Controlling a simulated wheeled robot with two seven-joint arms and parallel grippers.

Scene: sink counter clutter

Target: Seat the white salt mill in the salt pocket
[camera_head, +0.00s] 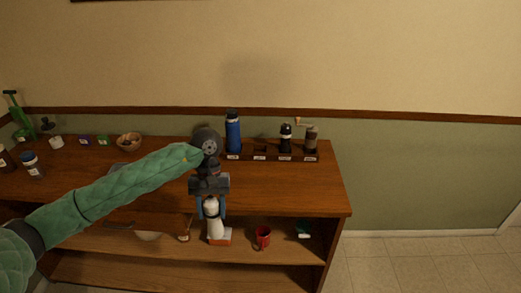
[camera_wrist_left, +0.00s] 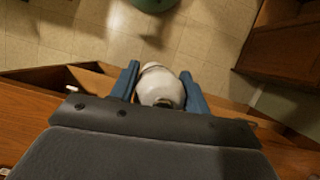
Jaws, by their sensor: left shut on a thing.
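My left gripper (camera_head: 211,212) is shut on the white salt mill (camera_head: 213,220), in front of the counter's front edge. The mill hangs below the gripper, roughly upright. In the left wrist view the mill (camera_wrist_left: 160,90) sits between the two blue fingers of the gripper (camera_wrist_left: 162,85). A dark rack (camera_head: 272,159) with small white labels stands at the back right of the counter. Its pocket (camera_head: 260,149) between the blue bottle and the black mill looks empty; its label is too small to read. My right gripper is not in view.
The rack also holds a blue bottle (camera_head: 233,132), a black mill (camera_head: 286,139) and a hand-crank grinder (camera_head: 311,139). A red mug (camera_head: 263,237) and an orange-white box (camera_head: 226,236) stand on the lower shelf. A bowl (camera_head: 129,140) is at the back left. The counter's right front is clear.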

